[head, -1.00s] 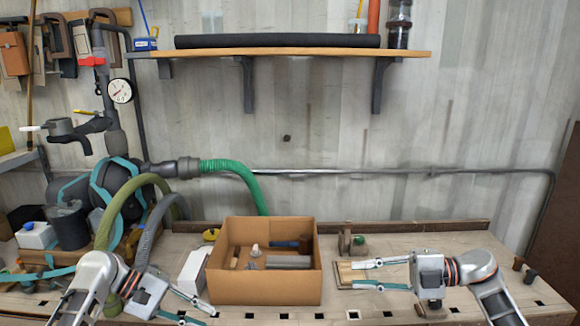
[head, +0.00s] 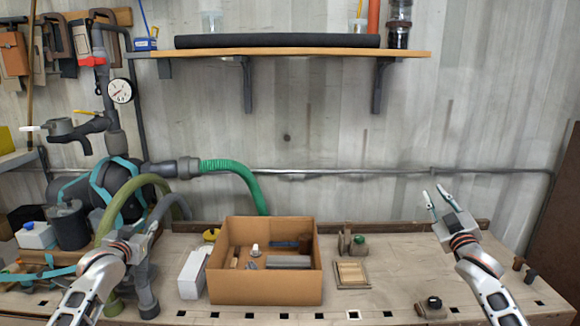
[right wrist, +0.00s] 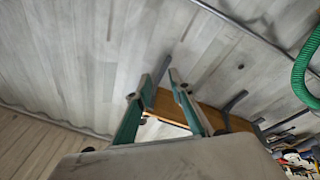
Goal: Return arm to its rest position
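My right gripper (head: 434,196) is raised above the right part of the workbench, its two fingers pointing up and apart with nothing between them. In the right wrist view its fingers (right wrist: 157,90) are also spread and empty, with the wall and shelf beyond. My left arm (head: 95,285) comes in at the lower left. My left gripper (head: 146,240) is in front of the hoses and machine, and its fingers cannot be made out clearly.
A cardboard box (head: 265,289) with several small items stands mid-bench. A white box (head: 191,276) is left of it; a small wooden tray (head: 367,283) and a dark knobbed block (head: 432,310) are to its right. A shelf (head: 300,53) hangs above. Hoses crowd the left.

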